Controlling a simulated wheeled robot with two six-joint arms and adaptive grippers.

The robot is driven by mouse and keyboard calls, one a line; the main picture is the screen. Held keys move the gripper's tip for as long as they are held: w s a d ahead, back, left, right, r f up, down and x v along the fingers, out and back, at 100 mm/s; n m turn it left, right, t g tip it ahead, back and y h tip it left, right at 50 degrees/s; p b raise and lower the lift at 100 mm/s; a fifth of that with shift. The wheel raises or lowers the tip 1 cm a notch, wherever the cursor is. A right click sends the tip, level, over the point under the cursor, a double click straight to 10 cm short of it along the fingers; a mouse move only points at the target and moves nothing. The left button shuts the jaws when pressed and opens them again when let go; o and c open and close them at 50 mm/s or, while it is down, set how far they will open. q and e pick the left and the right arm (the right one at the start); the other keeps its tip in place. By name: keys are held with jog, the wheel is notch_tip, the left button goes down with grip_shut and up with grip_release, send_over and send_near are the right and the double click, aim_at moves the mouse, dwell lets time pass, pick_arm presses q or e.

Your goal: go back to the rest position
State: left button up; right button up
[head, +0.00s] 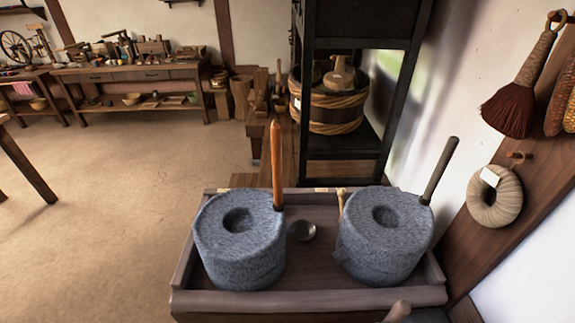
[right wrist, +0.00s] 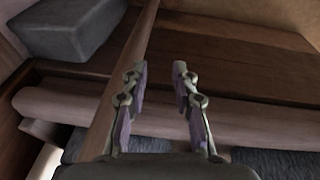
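My right gripper (right wrist: 158,68) shows only in the right wrist view. Its two fingers with purple pads are apart, and nothing is held between them. Beyond the fingertips are brown wooden boards (right wrist: 225,50). A long wooden bar (right wrist: 132,52) runs behind the left finger; I cannot tell if they touch. Neither gripper shows in the head view, and my left gripper is in no view.
A black shelf (head: 345,174) stands behind. Open floor (head: 110,220) lies left.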

jog(key=s+d+f, duration=0.1)
jog(key=s+f, duration=0.2)
jog(key=f, duration=0.5)
jog(key=s+d+f, duration=0.1)
jog(key=s+f, duration=0.2)
jog(key=f, duration=0.4)
jog(key=s+f+g, duration=0.2)
jog(key=s+f, duration=0.9)
jog(key=s, duration=0.4)
notch_tip(320, 180, up, 14)
jog(key=p, duration=1.3)
jog(key=shift+s+f+p, duration=0.25)
jog(key=shift+s+p, duration=0.15)
jog(key=shift+d, duration=0.1)
jog(key=shift+s+m, duration=0.1)
jog(key=shift+m, duration=0.2)
